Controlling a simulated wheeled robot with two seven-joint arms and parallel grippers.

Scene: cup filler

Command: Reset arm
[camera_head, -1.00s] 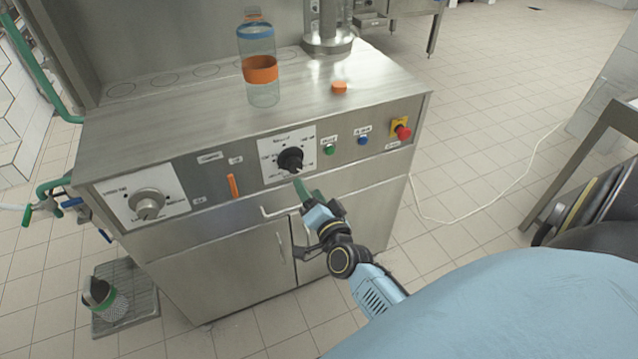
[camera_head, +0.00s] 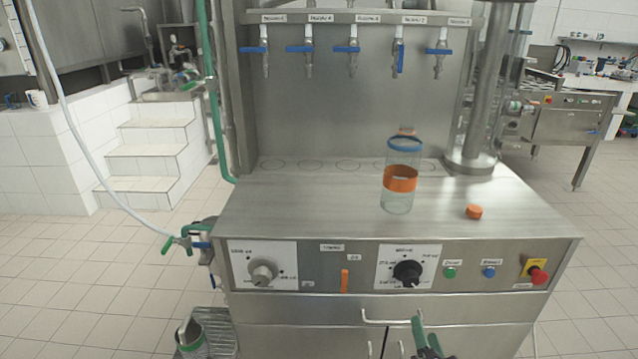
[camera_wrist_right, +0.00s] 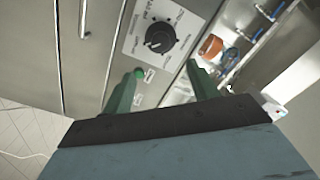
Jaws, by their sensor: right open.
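My right gripper (camera_head: 428,338) shows at the bottom edge of the head view, in front of the steel machine's cabinet, below the black knob (camera_head: 408,272). In the right wrist view its two green fingers (camera_wrist_right: 160,88) are apart with nothing between them. The black knob also shows in the wrist view (camera_wrist_right: 160,37), ahead of the fingers and apart from them. Most of my right arm is out of the head view. My left gripper is in neither view.
A clear bottle with an orange band (camera_head: 399,180) stands on the machine top (camera_head: 300,200). An orange cap (camera_head: 474,212) lies to its right. Several taps with blue handles hang above. A grey knob (camera_head: 262,272), buttons and a red emergency stop (camera_head: 538,275) sit on the front panel. A handle (camera_head: 388,318) juts out below.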

